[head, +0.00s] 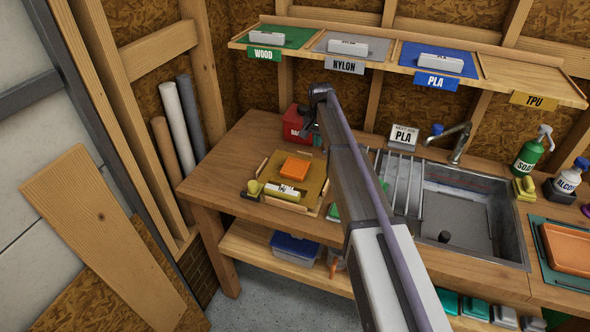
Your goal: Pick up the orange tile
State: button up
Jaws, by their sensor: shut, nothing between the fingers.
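The orange tile (294,168) lies flat on a tan mat (314,188) with wooden edge strips, at the left part of the workbench. A second orange piece, larger and tray-like (570,247), sits on a green mat at the far right. My gripper (304,138) is at the end of the arm, beyond and slightly right of the tile in the picture, in front of a red bin. It is small and dark here; it is shut and holds nothing. The tile is in full view and apart from my gripper.
A yellow-handled tool (254,188) and a white-labelled yellow roll (286,192) lie at the mat's front edge. The red bin (294,122) stands behind. A drying rack (398,180) and sink (465,215) are right of my arm. A labelled shelf (410,65) hangs above.

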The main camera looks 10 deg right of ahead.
jog(key=o, duration=1.8)
